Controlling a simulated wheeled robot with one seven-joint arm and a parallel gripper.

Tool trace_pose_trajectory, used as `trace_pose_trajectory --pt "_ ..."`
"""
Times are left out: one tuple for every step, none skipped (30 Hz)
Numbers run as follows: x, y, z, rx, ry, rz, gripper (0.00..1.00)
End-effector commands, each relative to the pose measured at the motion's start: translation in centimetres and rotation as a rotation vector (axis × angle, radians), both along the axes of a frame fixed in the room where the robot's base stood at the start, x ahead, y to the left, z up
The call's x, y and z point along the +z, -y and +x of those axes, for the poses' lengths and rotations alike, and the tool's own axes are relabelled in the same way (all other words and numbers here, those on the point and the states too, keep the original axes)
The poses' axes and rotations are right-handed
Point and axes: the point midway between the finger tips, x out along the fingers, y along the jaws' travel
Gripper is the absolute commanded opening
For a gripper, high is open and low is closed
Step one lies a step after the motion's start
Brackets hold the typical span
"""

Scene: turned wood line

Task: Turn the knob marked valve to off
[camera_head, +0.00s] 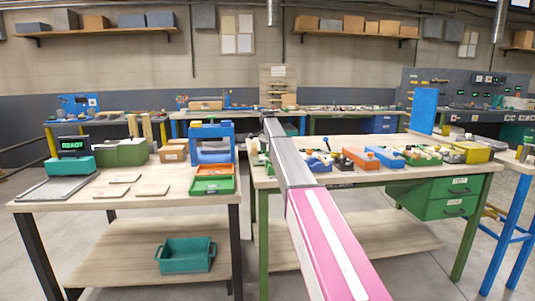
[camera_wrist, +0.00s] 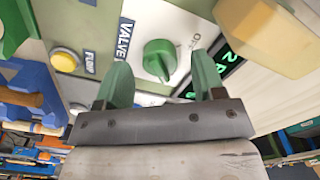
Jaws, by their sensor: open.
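The green knob (camera_wrist: 160,59) sits on a pale panel in the wrist view, beside a dark label (camera_wrist: 124,38) reading VALVE. A light mark on the knob appears to point toward the bottom of the picture. The word OFF (camera_wrist: 195,42) is printed on the panel to the right of the knob. My gripper (camera_wrist: 160,73) is open, with one green finger on the lower left of the knob and one on its right. I cannot tell whether the fingers touch it. In the head view my arm reaches away over the tables, and the knob cannot be made out.
A yellow button (camera_wrist: 64,60) labelled PUMP is left of the knob. A lit green display (camera_wrist: 226,62) and a pale yellow block (camera_wrist: 262,38) are on the right.

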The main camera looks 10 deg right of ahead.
Motion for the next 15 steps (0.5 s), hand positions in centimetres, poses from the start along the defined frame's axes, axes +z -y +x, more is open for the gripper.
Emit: trace_pose_trajectory --pt "-0.70 -0.01 -0.04 0.000 -0.001 -0.001 0.63" --pt "-0.96 0.00 -0.04 0.000 -0.001 0.000 0.63" --pt "-1.22 -0.01 -0.03 0.000 -0.001 0.000 0.63" --pt "-1.35 -0.01 -0.03 0.000 -0.001 -0.001 0.63" --pt "-1.44 -0.01 -0.03 0.000 -0.001 -0.001 0.63" --pt "-1.50 0.00 -0.01 0.000 0.000 0.000 0.63" --pt "-1.52 0.01 -0.01 0.000 0.000 0.000 0.63" --pt "-1.52 0.00 0.00 0.000 0.000 0.000 0.63" --pt "-1.50 0.00 0.00 0.000 0.000 0.000 0.63" --pt "-1.50 0.00 0.00 0.000 0.000 0.000 0.63" --pt "-1.49 0.00 0.00 0.000 0.000 0.000 0.63" --pt "-1.49 0.00 0.00 0.000 0.000 0.000 0.63" --pt "-1.49 0.00 0.00 0.000 0.000 0.000 0.53" --pt "-1.48 0.00 0.00 0.000 0.000 0.000 0.43" --pt "-1.48 0.00 0.00 0.000 0.000 0.000 0.30"
